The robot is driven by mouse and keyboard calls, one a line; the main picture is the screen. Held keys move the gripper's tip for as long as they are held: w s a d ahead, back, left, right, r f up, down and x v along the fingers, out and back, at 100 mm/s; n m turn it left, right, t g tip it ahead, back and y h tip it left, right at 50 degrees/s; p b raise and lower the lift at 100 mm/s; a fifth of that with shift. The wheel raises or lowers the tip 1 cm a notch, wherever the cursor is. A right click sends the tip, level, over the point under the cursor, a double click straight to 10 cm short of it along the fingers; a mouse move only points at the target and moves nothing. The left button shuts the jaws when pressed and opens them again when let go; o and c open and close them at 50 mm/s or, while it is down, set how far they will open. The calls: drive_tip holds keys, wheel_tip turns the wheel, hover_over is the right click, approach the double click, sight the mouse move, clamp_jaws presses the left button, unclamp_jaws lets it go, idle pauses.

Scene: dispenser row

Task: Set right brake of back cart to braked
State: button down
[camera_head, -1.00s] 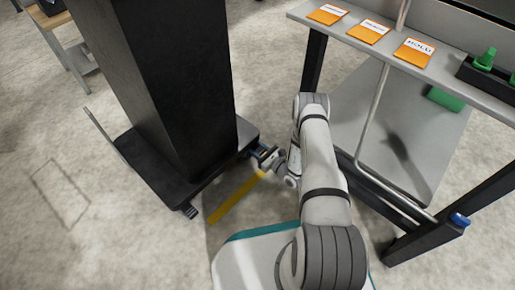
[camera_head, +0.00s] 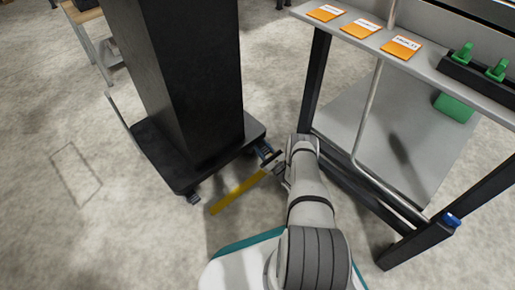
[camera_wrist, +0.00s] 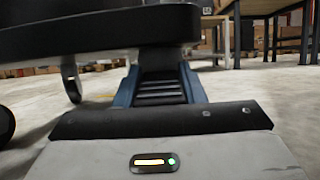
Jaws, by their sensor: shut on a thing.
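The cart (camera_head: 180,75) is a tall black block on a low black base with casters. My gripper (camera_head: 274,163) is low at this corner, shut on the brake. Whether the lever is up or down cannot be told.
A grey rack (camera_head: 400,140) with dark legs and orange cards stands close on the right of my arm. A yellow floor strip (camera_head: 238,191) lies below the gripper. A second caster (camera_head: 193,198) is at the base's front corner. Open floor lies to the left.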

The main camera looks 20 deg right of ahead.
drive_tip(key=shift+w+a+r, duration=0.1)
drive_tip(key=shift+w+r, duration=0.15)
drive_tip(key=c, duration=1.2)
unclamp_jaws()
drive_tip(key=shift+o, duration=1.4)
drive_tip(key=shift+f, duration=0.1)
drive_tip(key=shift+s, duration=0.1)
drive_tip(key=s+d+p, duration=0.4)
drive_tip(key=s+d, duration=0.1)
drive_tip(key=s, duration=0.7)
drive_tip(key=shift+f, duration=0.3)
drive_tip(key=shift+d, duration=0.1)
drive_tip(key=shift+c, duration=0.5)
